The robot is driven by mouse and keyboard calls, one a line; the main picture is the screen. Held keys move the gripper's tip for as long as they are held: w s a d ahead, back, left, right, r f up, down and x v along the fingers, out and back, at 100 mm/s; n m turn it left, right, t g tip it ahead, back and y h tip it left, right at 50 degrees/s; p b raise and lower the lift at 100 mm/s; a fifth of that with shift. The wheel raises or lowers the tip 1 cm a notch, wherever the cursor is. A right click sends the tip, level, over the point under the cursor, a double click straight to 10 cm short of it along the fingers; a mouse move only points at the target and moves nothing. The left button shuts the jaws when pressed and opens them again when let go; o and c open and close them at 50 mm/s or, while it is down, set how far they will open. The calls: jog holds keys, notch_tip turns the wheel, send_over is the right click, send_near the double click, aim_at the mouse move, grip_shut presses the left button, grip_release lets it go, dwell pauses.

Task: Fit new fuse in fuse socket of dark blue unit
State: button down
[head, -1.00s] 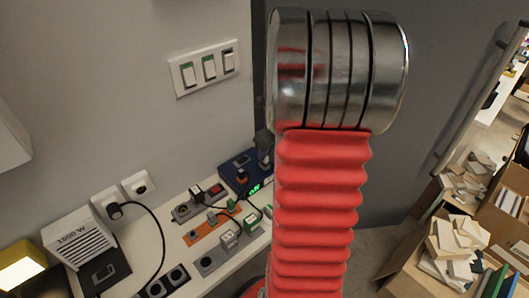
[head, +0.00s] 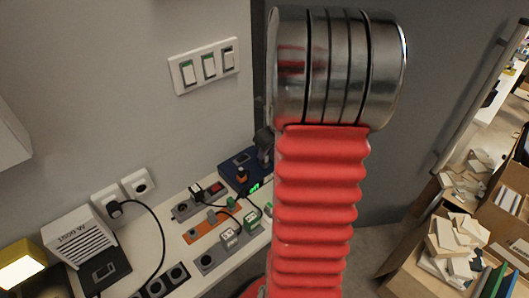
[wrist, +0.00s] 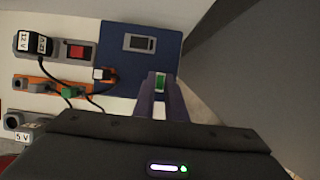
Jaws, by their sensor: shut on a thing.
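The dark blue unit (wrist: 130,60) fills the upper middle of the wrist view; it also shows in the head view (head: 230,170), partly behind my arm. On its face is a grey-framed dark rectangular recess (wrist: 139,43); I cannot tell whether it is the fuse socket. My gripper (wrist: 160,85) is shut on a small green piece, seemingly the new fuse (wrist: 160,82). It is held over the unit's lower right part, below and right of the recess. Contact with the unit cannot be told. In the head view my gripper (head: 264,142) is dark, beside the unit's right side.
A grey strip with a red switch (wrist: 75,51) and an orange strip (wrist: 22,82) lie left. A grey wall (wrist: 260,70) stands right. Cables cross the white shelf.

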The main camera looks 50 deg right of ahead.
jog(key=shift+f, duration=0.3)
dwell(0.5)
jog(key=c, duration=1.7)
grip_release()
jog(key=v, duration=1.3)
jog(key=shift+s+a+r, duration=0.1)
jog(key=shift+r, duration=0.2)
